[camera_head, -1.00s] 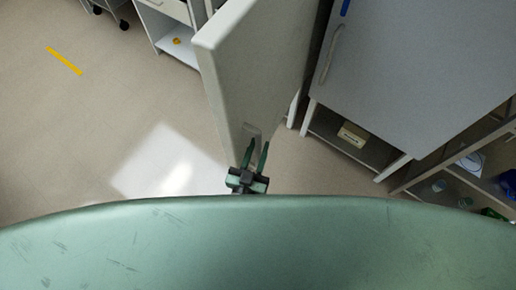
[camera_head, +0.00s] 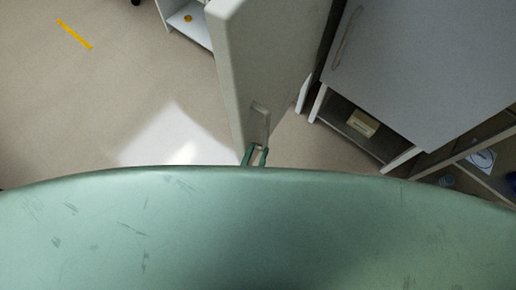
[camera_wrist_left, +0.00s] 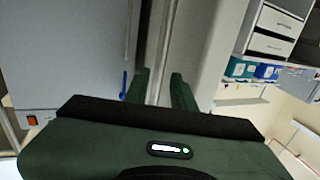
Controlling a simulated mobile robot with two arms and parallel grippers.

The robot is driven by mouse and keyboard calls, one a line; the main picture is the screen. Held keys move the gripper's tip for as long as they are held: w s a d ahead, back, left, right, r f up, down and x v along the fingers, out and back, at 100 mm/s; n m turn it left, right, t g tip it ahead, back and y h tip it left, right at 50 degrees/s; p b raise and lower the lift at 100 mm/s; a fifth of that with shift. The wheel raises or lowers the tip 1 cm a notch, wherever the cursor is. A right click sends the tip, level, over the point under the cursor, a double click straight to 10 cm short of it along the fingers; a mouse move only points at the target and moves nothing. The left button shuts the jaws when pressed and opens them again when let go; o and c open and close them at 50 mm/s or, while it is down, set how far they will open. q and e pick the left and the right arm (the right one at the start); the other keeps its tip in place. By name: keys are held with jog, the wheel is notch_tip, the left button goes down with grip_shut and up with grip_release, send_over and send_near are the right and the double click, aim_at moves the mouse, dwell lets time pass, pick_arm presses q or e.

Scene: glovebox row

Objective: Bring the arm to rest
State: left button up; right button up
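My left gripper (camera_head: 257,149) shows just above the edge of my green body, which hides its base. Its two green fingers are apart with nothing held between them. The left wrist view also shows the fingers (camera_wrist_left: 160,82) spread, with a pale panel and a vertical edge beyond them. The gripper is just below the handle (camera_head: 260,110) of an open pale door (camera_head: 265,60); a small gap seems to separate them. My right gripper is not in view.
A grey cabinet front (camera_head: 415,70) with a handle stands right of the door. A low shelf below it holds a yellowish box (camera_head: 362,123). Open floor (camera_head: 80,110) lies to the left, with a yellow strip (camera_head: 74,34). A white shelf unit (camera_head: 188,22) stands behind.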

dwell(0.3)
pick_arm(q)
jog(key=s+a+f+g, duration=0.2)
jog(key=f, duration=0.6)
jog(key=s+a+f+g+y, duration=0.1)
jog(key=s+a+f+g, duration=0.15)
jog(key=f, duration=0.45)
jog(key=s+a+f+g, duration=0.1)
jog(key=s+f+g, duration=0.15)
jog(key=f, duration=0.55)
jog(key=s+a+f+n+g+y, duration=0.1)
jog(key=s+a+f+g+y, duration=0.3)
jog(key=s+a+f+g, duration=0.5)
jog(key=s+a+f, duration=0.7)
jog(key=s, duration=0.1)
jog(key=shift+s, duration=0.4)
